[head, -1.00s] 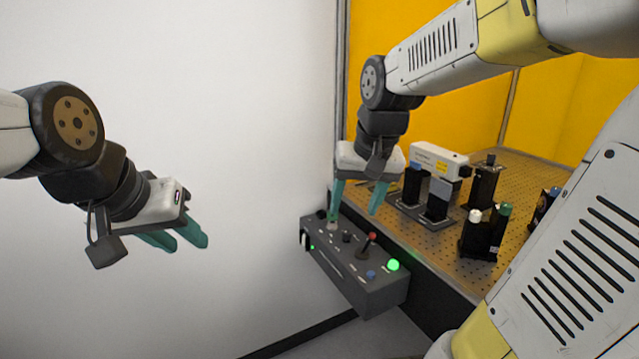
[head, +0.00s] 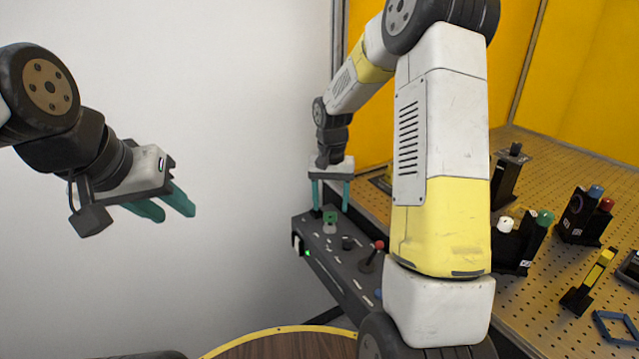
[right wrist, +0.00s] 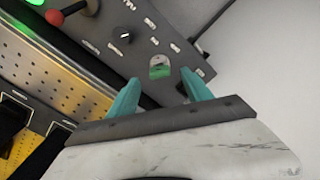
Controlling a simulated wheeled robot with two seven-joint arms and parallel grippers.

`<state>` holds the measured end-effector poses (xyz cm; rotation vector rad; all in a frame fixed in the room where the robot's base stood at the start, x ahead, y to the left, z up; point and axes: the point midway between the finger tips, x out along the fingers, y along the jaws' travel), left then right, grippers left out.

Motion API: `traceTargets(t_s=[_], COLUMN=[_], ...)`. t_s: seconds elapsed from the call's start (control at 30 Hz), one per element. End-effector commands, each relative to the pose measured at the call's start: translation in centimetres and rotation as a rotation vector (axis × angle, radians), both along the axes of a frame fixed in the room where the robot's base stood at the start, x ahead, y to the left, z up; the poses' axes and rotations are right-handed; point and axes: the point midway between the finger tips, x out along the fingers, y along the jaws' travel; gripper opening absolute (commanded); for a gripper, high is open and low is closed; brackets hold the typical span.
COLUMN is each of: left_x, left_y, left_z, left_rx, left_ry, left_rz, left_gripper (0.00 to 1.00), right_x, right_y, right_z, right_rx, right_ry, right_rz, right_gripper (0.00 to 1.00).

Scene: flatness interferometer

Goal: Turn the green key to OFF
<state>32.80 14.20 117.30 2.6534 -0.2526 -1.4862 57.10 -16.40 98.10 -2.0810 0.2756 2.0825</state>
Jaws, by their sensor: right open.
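The green key (head: 330,217) stands on the far left part of the grey control box (head: 343,262). It also shows in the right wrist view (right wrist: 159,69). I cannot read which label it points to. My right gripper (head: 331,208) is open over the far end of the box, one teal finger to each side of the key in the picture. In the right wrist view the key appears between and just beyond the fingertips (right wrist: 161,76), with no contact visible. My left gripper (head: 176,214) is at the left, before the white wall, away from the box; its fingers look apart and empty.
The box also carries a red-tipped lever (head: 379,245), a black knob (right wrist: 126,35) and a small green light (head: 307,253). A perforated optical table (head: 560,160) with several mounts lies right. My right arm hides part of the box. A round wooden top (head: 285,346) is in front.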

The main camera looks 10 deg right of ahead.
Motion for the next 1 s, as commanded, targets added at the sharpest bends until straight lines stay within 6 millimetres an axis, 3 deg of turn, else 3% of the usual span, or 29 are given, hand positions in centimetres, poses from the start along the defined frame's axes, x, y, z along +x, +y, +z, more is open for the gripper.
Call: traceTargets(t_s=[0.23,0.6,0.67,0.9,1.0], left_x=[0.0,0.0,0.0,0.0,0.0], left_y=[0.0,0.0,0.0,0.0,0.0], left_z=[0.0,0.0,0.0,0.0,0.0], left_rx=[0.000,0.000,0.000,0.000,0.000], left_ry=[0.000,0.000,0.000,0.000,0.000], left_rz=[0.000,0.000,0.000,0.000,0.000], left_gripper=[0.36,0.36,0.36,0.36,0.36], right_x=[-0.1,0.0,0.0,0.0,0.0], right_y=[0.0,0.0,0.0,0.0,0.0], right_z=[-3.2,-3.8,-3.8,-3.8,-3.8], right_rx=[0.001,0.001,0.001,0.001,0.001], right_ry=[0.002,-0.001,-0.001,-0.001,-0.001], right_rz=[0.000,0.000,0.000,0.000,-0.006], right_gripper=[0.58,0.58,0.50,0.03,0.00])
